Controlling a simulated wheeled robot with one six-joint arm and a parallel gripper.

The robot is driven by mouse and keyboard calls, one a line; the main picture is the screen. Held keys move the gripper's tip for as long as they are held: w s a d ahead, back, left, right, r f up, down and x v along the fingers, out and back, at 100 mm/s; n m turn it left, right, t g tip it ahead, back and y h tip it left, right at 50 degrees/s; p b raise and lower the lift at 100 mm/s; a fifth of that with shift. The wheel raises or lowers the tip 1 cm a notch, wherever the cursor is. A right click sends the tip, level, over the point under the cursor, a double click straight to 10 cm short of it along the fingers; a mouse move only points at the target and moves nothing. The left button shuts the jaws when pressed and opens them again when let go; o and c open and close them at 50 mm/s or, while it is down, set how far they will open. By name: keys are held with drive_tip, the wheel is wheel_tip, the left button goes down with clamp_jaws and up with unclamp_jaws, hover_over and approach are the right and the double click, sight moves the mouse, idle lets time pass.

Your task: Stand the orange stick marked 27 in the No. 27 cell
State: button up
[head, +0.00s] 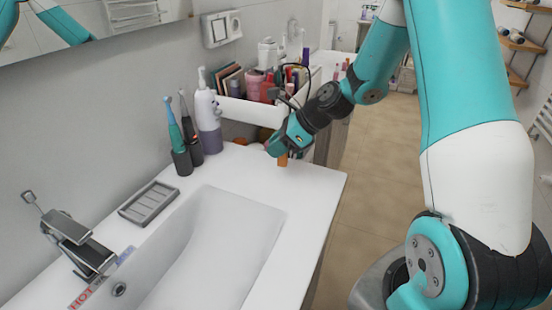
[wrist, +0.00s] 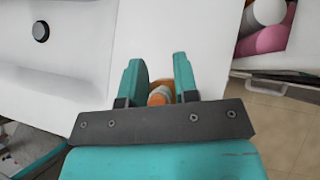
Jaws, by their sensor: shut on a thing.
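My gripper (head: 277,147) is over the far right part of the white counter, just in front of a white organiser. It is shut on an orange stick (head: 283,160), whose lower end shows below the jaws. In the wrist view the orange stick (wrist: 157,96) sits between the two teal fingers (wrist: 159,80). Whether its bottom touches the counter I cannot tell. The number 27 is not readable, and no cell marked No. 27 can be made out in either view.
The white organiser (head: 250,112) holds several cosmetics. Electric toothbrushes (head: 208,112) stand left of it. A grey soap dish (head: 149,203) lies beside the sink (head: 215,245). The counter (head: 312,180) is bare at its right edge, with floor beyond.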

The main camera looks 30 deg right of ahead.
wheel_tip(320, 180, up, 15)
drive_tip(key=shift+r+p, duration=0.2)
drive_tip(key=shift+p, duration=0.15)
drive_tip(key=a+f+m+t+h, duration=0.1)
drive_tip(key=f+m, duration=0.1)
drive_tip(key=f, duration=0.3)
drive_tip(key=s+f+m+t+h, duration=0.1)
drive_tip(key=f+m, duration=0.1)
drive_tip(key=f, duration=0.4)
drive_tip(key=a+f+m+t+h, duration=0.1)
drive_tip(key=f+m+h, duration=0.1)
drive_tip(key=f, duration=0.4)
drive_tip(key=shift+s+a+f+m, duration=0.15)
drive_tip(key=shift+s+a+m, duration=0.15)
drive_tip(key=shift+s, duration=0.05)
drive_tip(key=shift+s+f, duration=0.25)
drive_tip(key=shift+f, duration=0.05)
